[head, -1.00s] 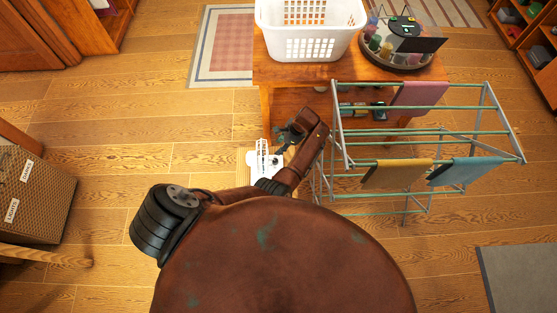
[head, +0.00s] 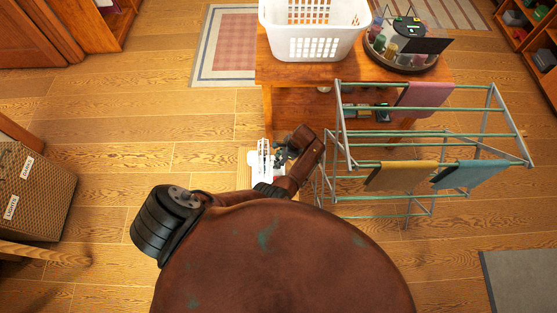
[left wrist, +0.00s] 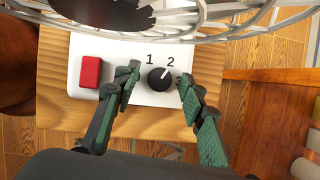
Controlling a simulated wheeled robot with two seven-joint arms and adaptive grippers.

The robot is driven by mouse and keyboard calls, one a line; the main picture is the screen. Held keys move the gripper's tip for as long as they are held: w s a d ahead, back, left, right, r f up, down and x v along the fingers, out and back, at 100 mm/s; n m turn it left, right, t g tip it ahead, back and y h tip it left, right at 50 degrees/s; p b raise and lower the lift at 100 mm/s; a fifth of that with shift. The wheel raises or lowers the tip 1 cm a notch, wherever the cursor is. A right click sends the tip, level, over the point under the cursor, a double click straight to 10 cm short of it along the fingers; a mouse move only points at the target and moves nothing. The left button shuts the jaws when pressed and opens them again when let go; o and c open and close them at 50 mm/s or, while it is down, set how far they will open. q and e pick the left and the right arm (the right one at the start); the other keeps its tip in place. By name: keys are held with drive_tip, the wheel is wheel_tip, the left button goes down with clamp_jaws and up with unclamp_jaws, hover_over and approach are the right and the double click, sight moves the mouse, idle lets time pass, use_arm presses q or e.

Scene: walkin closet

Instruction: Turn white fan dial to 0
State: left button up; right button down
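The white fan (head: 262,160) stands on a wooden stand, beside my left gripper (head: 284,152) in the head view. In the left wrist view its white base (left wrist: 118,62) carries a red switch (left wrist: 91,72) and a round black dial (left wrist: 160,80). The numbers 1 and 2 show above the dial, and a mark further right is partly hidden by a finger. The dial's white line points up and right, toward the 2. My left gripper (left wrist: 159,84) is open, one finger on each side of the dial, with gaps visible. My right gripper is not in view.
A drying rack (head: 430,138) with hanging cloths stands close to the right of my left arm. Behind is a wooden table (head: 300,72) with a white basket (head: 312,42) and a round tray (head: 405,66). The fan's wire guard (left wrist: 215,32) overhangs the dial area.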

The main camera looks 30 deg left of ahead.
use_arm(q)
clamp_jaws()
idle(0.3)
drive_tip(key=shift+w+n, duration=0.15)
drive_tip(key=shift+n, duration=0.15)
drive_tip(key=n, duration=0.2)
drive_tip(key=n+g+h+b, duration=0.1)
drive_tip(key=n, duration=0.2)
drive_tip(key=shift+w+a+g+h, duration=0.15)
drive_tip(key=shift+g+h, duration=0.15)
drive_tip(key=n, duration=0.2)
drive_tip(key=n+h+b, duration=0.1)
drive_tip(key=n, duration=0.2)
drive_tip(key=shift+g+h, duration=0.3)
drive_tip(key=shift+g, duration=0.1)
drive_tip(key=shift+n, duration=0.3)
unclamp_jaws()
